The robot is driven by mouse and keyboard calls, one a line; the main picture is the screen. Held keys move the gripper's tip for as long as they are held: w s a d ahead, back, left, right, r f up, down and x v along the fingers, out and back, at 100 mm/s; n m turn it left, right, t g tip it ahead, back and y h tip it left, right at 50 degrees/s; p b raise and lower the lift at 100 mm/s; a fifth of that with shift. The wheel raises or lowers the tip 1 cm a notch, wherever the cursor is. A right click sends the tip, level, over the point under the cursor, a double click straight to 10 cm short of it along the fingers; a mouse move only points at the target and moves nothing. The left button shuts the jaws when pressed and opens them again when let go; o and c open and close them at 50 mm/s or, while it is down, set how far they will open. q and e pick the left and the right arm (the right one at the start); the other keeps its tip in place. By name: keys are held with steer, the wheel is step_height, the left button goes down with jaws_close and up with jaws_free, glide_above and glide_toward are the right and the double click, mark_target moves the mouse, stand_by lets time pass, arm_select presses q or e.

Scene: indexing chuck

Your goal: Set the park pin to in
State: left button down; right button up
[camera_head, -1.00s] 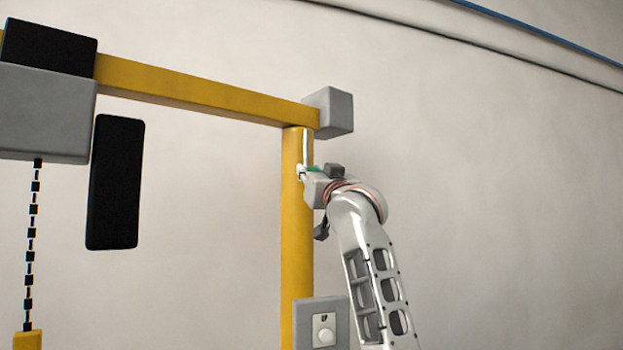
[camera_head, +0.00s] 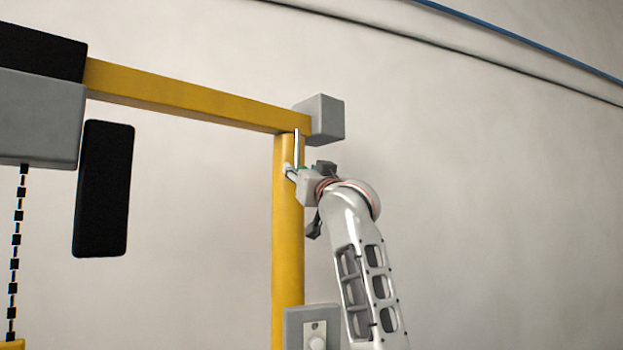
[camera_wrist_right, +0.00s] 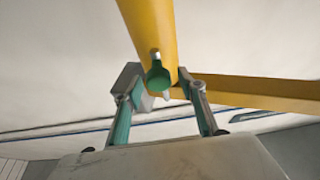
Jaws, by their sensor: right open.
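The park pin appears in the right wrist view as a round green knob (camera_wrist_right: 158,77) with a short metal shank above it, against the yellow post. My right gripper (camera_wrist_right: 158,92) is open, with one finger on each side of the knob and visible gaps to it. In the head view my right gripper (camera_head: 291,171) is at the upper part of the yellow post (camera_head: 287,235), just under the beam. How deep the pin sits cannot be told. My left gripper is not in view.
The yellow beam (camera_head: 190,95) runs above the gripper to a grey end block (camera_head: 326,118). A black panel (camera_head: 104,188) and a chain (camera_head: 16,240) hang at left. The right side is open.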

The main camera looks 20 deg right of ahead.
steer(key=v, duration=1.1)
steer(key=shift+s, duration=0.15)
steer(key=shift+f, duration=0.15)
